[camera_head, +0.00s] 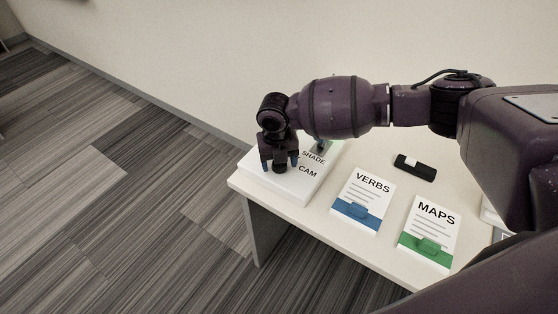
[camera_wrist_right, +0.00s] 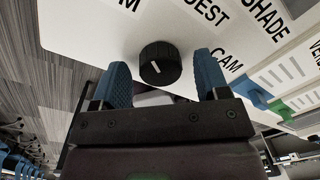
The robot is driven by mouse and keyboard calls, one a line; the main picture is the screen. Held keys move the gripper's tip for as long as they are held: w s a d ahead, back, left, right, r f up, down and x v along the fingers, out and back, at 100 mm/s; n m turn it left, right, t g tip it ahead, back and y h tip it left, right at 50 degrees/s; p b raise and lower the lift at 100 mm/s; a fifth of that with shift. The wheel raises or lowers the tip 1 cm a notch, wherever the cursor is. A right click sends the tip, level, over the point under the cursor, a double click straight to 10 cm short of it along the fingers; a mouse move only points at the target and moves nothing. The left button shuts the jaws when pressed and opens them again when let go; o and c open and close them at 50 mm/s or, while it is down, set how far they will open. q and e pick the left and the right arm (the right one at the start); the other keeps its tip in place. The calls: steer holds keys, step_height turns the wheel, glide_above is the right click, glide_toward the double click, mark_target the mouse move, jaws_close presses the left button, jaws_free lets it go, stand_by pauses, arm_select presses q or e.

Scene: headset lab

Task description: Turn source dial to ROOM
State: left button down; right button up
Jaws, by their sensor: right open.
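The source dial (camera_wrist_right: 160,63) is a round black knob with a short white mark on its face. It stands on a white panel (camera_wrist_right: 80,25) printed with CAM, SHADE, a partly cut label ending in EST, and another ending in M. In the head view the panel (camera_head: 292,196) lies at the table's far left end, and the dial is largely hidden by my gripper. My right gripper (camera_head: 280,164) is over the panel, open, its blue fingers either side of the dial with visible gaps. I cannot tell which label the mark points to. My left gripper is not in view.
A VERBS card (camera_head: 357,203) with a blue tab and a MAPS card (camera_head: 428,236) with a green tab lie right of the panel on the white table (camera_head: 318,222). A small black device (camera_head: 415,168) lies behind them. The wall is close behind the table.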

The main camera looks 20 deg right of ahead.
step_height(320, 180, up, 11)
steer(key=p, duration=0.1)
steer(key=shift+a+f, duration=0.2)
steer(key=shift+a, duration=0.1)
stand_by(0.5)
